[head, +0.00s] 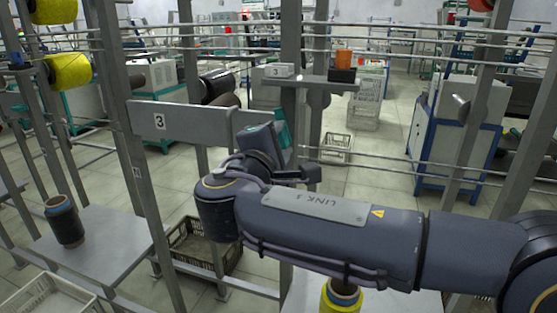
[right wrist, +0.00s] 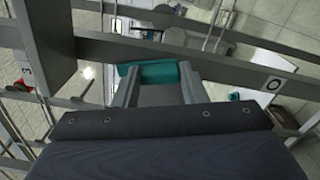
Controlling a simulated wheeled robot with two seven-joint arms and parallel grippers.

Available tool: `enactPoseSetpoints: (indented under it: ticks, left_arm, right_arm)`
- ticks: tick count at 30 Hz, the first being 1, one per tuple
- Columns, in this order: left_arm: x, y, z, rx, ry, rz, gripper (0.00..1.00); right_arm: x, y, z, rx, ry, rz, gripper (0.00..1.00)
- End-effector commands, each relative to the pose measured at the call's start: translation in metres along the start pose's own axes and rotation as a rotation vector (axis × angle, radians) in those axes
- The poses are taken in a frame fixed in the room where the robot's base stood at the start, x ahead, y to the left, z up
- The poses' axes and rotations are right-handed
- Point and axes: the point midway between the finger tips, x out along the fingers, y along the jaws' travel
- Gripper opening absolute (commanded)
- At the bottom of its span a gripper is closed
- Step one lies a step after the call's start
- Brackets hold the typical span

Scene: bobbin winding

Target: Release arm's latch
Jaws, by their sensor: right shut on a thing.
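A teal piece (head: 283,133), which looks like the latch, shows just behind my right gripper in the head view, beside the grey post. In the right wrist view the teal piece (right wrist: 160,72) lies across the tips of my right gripper (right wrist: 157,82), whose two grey fingers reach up to it. The gripper is shut on it. In the head view my right arm covers much of the area, and the fingertips are hidden behind the wrist. A grey plate (head: 195,124) marked 3 is left of the gripper. My left gripper is not in view.
Grey uprights and long horizontal rods surround the arm. A yellow-based bobbin (head: 341,297) stands below my forearm. A dark bobbin (head: 65,222) stands on the left table (head: 115,235). A crate (head: 225,259) is on the floor. An orange spool (head: 343,58) sits on a shelf behind.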

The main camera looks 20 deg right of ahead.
Motion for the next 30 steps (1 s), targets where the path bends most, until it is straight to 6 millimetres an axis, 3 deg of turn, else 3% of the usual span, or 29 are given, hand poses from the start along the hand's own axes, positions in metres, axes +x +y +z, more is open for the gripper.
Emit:
enactPoseSetpoints:
  ticks: [3, 12, 30]
  left_arm:
    - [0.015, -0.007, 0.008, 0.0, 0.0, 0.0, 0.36]
    - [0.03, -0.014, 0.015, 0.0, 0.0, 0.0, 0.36]
    - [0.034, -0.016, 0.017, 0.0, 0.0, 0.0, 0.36]
  right_arm:
    - [0.0, -0.006, -0.001, 0.091, -0.001, -0.001, 0.15]
    - [0.0, -0.004, 0.001, 0.244, 0.0, -0.002, 0.15]
    - [0.0, -0.003, 0.002, 0.301, 0.0, -0.004, 0.15]
